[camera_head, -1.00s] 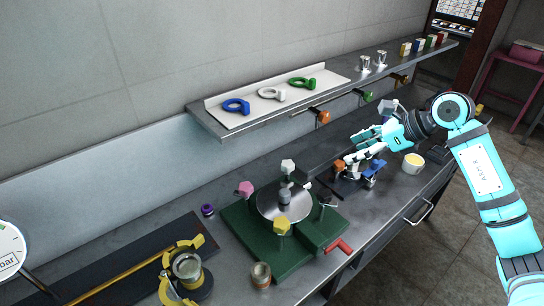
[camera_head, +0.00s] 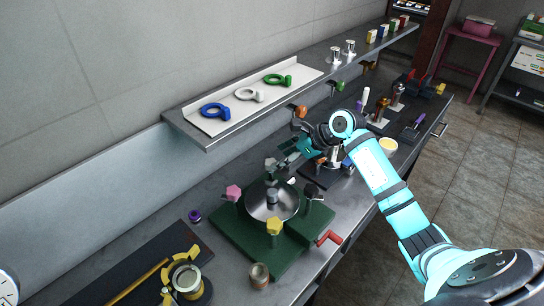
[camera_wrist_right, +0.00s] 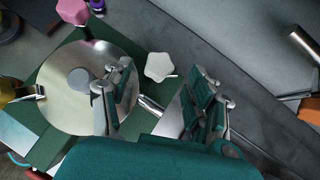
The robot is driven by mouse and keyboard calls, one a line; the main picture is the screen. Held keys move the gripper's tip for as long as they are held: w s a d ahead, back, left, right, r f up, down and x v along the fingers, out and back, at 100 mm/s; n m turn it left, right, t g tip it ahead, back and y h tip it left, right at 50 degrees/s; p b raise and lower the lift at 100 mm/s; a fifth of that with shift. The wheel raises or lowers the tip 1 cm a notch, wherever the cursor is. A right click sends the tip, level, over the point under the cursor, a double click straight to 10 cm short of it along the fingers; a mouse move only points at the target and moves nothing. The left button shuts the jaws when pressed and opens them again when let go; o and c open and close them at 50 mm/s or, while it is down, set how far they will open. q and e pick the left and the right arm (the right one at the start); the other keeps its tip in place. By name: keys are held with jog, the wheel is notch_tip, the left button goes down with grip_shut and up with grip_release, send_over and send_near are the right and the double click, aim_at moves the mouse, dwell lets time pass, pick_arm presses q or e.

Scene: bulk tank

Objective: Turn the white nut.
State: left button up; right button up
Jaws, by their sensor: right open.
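The white nut (camera_wrist_right: 160,66) is a five-lobed knob at the edge of the round metal lid (camera_wrist_right: 80,100) in the right wrist view. My right gripper (camera_wrist_right: 166,84) is open, with one finger over the lid and the other on the far side of the nut. The nut shows between the two fingers, and I cannot tell whether they touch it. In the head view, my right gripper (camera_head: 284,162) is at the back of the lid (camera_head: 285,208) and makes the nut hard to make out. My left gripper is out of view.
A pink nut (camera_head: 233,192), a yellow nut (camera_head: 274,226) and a black nut (camera_head: 311,190) stand around the lid on a green base (camera_head: 250,240). A red handle (camera_head: 329,238) sticks out at right. The shelf (camera_head: 205,142) with coloured wrenches runs behind.

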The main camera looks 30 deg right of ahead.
aim_at(271, 162)
jog(key=shift+p+x, duration=0.4)
jog(key=shift+x, duration=1.9)
jog(key=c, duration=1.1)
